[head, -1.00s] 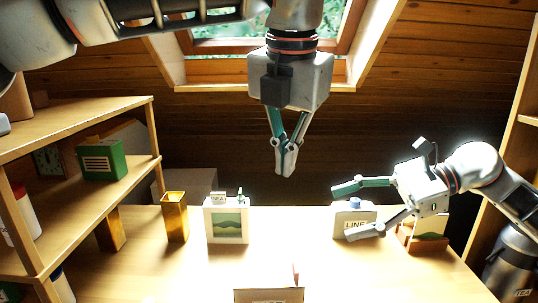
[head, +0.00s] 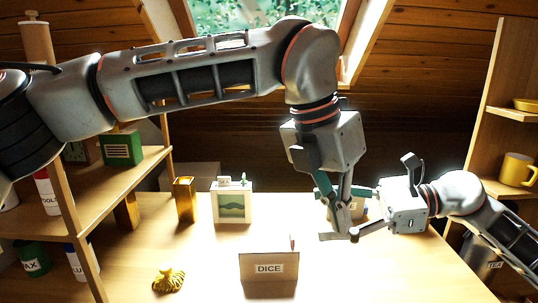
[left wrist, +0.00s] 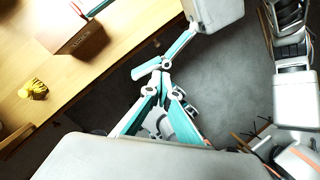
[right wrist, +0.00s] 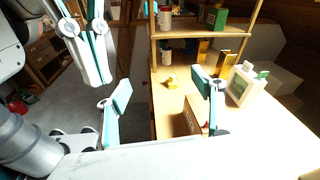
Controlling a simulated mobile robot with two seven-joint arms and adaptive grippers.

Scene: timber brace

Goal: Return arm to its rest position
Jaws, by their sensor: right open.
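My left gripper (head: 339,228) hangs at the end of the left arm, which reaches across the upper picture in the head view. Its fingers point down and are together, with nothing seen between them. They overlap my right gripper (head: 350,212) in the head view; whether they touch I cannot tell. The right gripper is open and empty above the table (head: 215,262), at its right side, and partly hidden. In the right wrist view its fingers (right wrist: 163,98) stand wide apart, and the left gripper's fingers (right wrist: 92,50) show close by at upper left.
A box marked DICE (head: 268,268) and a yellow ribbed object (head: 169,279) stand at the front. A white picture box (head: 232,204) and a gold box (head: 184,199) are behind. Shelves (head: 140,168) flank the left, with another shelf unit (head: 505,186) right. A labelled box is mostly hidden behind the grippers.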

